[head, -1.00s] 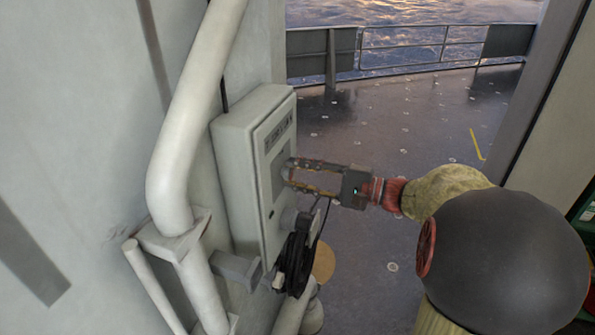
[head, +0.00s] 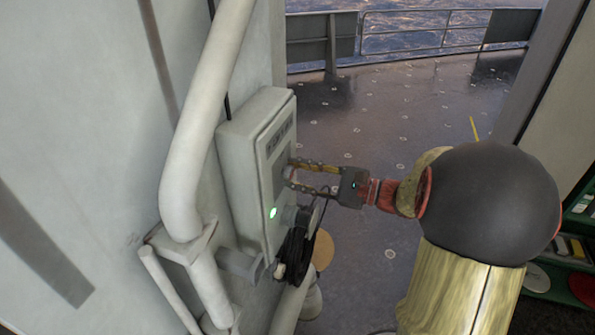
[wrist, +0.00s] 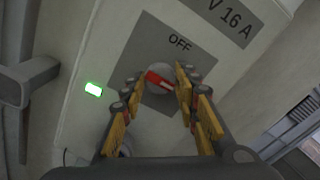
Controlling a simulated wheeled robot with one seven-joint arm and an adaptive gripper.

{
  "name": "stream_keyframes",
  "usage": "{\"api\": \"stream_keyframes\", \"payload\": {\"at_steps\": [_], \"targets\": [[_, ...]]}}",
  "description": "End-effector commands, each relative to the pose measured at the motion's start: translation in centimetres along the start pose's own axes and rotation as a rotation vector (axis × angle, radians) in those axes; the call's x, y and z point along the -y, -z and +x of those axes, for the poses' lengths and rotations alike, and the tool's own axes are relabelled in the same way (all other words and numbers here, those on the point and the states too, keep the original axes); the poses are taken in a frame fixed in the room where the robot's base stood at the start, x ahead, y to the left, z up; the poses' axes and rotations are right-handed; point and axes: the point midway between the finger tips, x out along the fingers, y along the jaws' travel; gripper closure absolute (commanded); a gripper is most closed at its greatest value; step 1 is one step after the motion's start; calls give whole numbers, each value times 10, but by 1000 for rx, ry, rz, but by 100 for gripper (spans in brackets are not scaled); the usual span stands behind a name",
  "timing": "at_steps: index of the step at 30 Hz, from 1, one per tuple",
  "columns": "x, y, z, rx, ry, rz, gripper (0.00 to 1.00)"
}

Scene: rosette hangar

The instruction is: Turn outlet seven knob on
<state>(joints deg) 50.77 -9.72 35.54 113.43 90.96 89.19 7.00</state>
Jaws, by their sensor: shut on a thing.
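The outlet box (head: 240,165) is a pale grey cabinet fixed to the wall left of centre in the head view. Its round knob (wrist: 158,78) has a red and white pointer bar, lying aslant in the wrist view. The grey plate (wrist: 197,66) around it reads "OFF" above the knob. A green lamp (wrist: 93,89) is lit on the box; it also shows in the head view (head: 273,213). My gripper (head: 290,173) is at the box face, its fingers on either side of the knob and shut on it. The fingers hide the knob in the head view.
A thick pale pipe (head: 197,130) runs down the wall left of the box. A plug with a coiled black cable (head: 296,248) hangs below my gripper. The deck (head: 385,130) behind is open up to a railing. Shelves (head: 580,220) stand at far right.

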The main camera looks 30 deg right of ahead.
Motion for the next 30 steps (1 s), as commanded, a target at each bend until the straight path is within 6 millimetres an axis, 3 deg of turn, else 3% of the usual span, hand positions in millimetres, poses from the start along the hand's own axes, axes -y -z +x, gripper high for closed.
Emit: {"api": "stream_keyframes", "payload": {"at_steps": [14,15,24,30], "targets": [[-2,2,0,-2,-1,20,94],[-2,2,0,-2,-1,20,69],[-1,1,0,-1,0,17,52],[0,0,0,0,0,16,51]]}}
